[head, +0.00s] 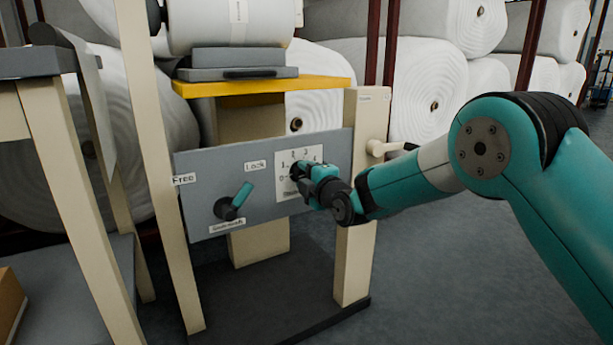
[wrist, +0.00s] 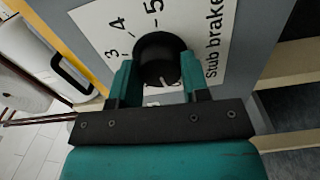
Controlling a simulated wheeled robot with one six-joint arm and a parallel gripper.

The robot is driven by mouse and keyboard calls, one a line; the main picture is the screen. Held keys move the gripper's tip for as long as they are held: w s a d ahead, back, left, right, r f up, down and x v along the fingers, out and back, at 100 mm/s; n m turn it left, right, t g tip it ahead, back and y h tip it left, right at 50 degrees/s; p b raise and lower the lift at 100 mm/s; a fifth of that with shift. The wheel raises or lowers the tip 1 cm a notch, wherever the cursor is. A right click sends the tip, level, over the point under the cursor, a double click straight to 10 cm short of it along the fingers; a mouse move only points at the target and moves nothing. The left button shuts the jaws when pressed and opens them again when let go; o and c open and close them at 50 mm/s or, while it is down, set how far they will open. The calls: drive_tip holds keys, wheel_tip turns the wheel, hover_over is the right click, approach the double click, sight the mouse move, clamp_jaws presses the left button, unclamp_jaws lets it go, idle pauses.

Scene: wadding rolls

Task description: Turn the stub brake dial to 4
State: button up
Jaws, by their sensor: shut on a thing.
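The stub brake dial (wrist: 160,58) is a round black knob on a white scale plate (wrist: 112,20), on the grey panel (head: 225,163). My gripper (wrist: 158,70) is shut on the dial, one teal finger at each side. In the wrist view the figures 3, 4 and 5 show beside the dial, with the words "Stub brake" to the right. A white mark on the dial's lower part points down in that view, away from the 4. The lower figures are hidden there by my gripper. In the head view my gripper (head: 301,171) covers most of the dial.
A lever with a teal handle (head: 240,196) sits left of the plate, between "Free" and "Lock" labels. A cream post (head: 360,230) with a pale handle (head: 385,148) stands at the right. A yellow-edged shelf (head: 325,84) is above. Large white rolls (head: 428,90) fill the back.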

drive_tip(key=shift+d+m+p, duration=0.1)
drive_tip(key=shift+m+p, duration=5.8)
drive_tip(key=shift+m, duration=9.6)
drive_tip(key=o, duration=0.9)
